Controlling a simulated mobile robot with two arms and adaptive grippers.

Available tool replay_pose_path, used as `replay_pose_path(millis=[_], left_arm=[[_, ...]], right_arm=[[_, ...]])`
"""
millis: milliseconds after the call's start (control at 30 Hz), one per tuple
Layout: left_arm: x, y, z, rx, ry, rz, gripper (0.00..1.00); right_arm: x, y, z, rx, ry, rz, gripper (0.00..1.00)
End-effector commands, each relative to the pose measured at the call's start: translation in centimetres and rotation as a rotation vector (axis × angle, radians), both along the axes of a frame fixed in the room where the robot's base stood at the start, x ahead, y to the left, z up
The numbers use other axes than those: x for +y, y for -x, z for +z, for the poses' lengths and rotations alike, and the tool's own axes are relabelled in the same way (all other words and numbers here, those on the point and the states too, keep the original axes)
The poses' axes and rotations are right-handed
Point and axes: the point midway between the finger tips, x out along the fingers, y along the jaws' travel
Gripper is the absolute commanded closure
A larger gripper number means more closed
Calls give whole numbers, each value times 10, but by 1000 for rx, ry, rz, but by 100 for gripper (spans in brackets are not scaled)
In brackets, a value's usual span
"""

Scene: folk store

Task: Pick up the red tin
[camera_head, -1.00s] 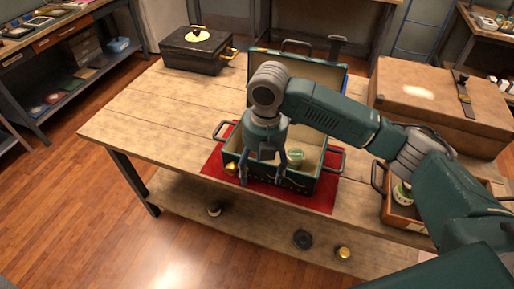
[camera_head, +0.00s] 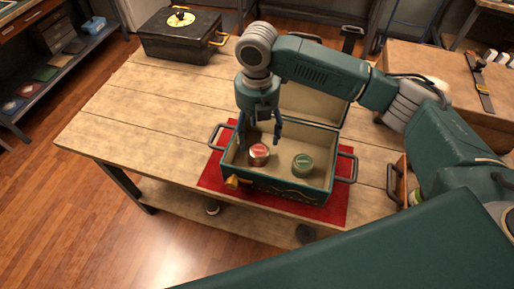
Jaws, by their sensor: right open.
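The red tin (camera_head: 259,154) is a small round tin with a red and pale lid. It sits inside the open teal case (camera_head: 290,191), toward the left of its cream interior. A green tin (camera_head: 302,163) stands to its right in the same case. My right gripper (camera_head: 260,146) is open, pointing down, with its fingers above and around the red tin's place in the picture. I cannot tell whether the fingertips reach down to the tin; nothing is held. My left gripper is not in view.
The case rests on a red mat (camera_head: 213,178) on the wooden table (camera_head: 130,120). A black box (camera_head: 183,38) stands at the back left, a brown case (camera_head: 420,65) at the back right. The table's left side is clear. The teal lid stands open behind the gripper.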

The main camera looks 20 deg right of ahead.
Motion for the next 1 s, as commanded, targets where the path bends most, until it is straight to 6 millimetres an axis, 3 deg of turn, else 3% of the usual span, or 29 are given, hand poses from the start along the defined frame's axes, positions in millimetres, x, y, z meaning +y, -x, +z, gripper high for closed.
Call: replay_pose_path(millis=[133, 300, 433, 667, 933, 1000], left_arm=[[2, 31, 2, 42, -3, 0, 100], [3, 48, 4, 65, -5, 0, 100], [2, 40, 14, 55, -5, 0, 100], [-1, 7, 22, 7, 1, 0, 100], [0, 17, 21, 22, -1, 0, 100], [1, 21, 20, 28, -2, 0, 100]], right_arm=[[0, 1, -21, 3, 0, 0, 32], [-1, 1, -32, 0, 1, 0, 32], [-3, 4, -48, 3, 1, -1, 32], [-4, 5, -78, 0, 1, 1, 32], [-4, 5, -82, -2, 0, 2, 32], [-4, 5, -82, -2, 0, 1, 46]])
